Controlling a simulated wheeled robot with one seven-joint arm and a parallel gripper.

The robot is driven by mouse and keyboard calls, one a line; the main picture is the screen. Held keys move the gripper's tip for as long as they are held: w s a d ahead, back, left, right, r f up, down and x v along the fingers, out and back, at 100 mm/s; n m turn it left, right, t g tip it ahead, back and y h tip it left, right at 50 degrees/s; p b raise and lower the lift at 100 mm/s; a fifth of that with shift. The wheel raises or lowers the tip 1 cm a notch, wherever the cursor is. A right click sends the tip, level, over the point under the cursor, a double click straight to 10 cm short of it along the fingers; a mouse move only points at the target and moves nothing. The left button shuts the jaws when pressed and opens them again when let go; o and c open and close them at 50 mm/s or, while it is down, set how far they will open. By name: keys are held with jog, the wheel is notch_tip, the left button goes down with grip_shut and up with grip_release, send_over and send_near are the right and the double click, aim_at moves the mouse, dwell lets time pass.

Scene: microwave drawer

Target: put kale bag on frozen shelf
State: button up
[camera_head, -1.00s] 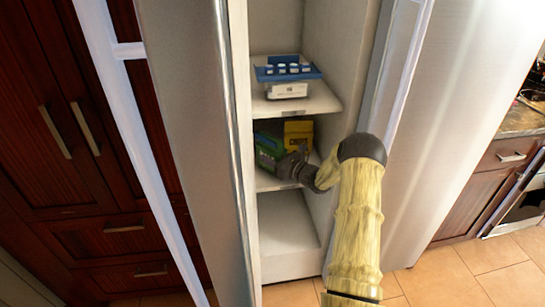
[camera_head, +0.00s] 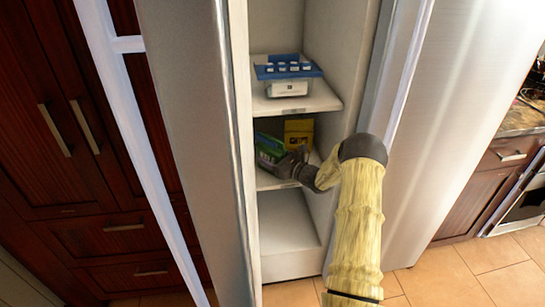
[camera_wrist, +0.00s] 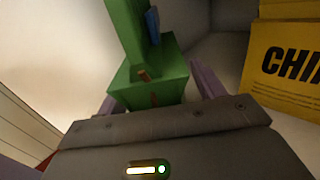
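The green kale bag (camera_head: 269,152) is on the middle visible shelf (camera_head: 268,182) of the open fridge-freezer, at the left of the compartment and leaning. My gripper (camera_head: 294,164) reaches in from the right, just in front of the bag. In the wrist view the green bag (camera_wrist: 150,75) stands between and beyond my two purple fingers, which are spread apart. A gap shows between the bag and the right finger; contact at the left finger is unclear. The gripper's fingertips are partly hidden in the head view.
A yellow box (camera_head: 299,132) stands behind and right of the bag; it is close on the right in the wrist view (camera_wrist: 285,70). A blue-topped white package (camera_head: 288,80) sits on the shelf above. The bottom compartment (camera_head: 288,225) is empty. Open doors flank both sides.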

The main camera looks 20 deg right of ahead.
jog(key=shift+f, duration=0.1)
jog(key=v, duration=1.7)
jog(key=shift+d, duration=0.15)
jog(key=shift+s, duration=0.15)
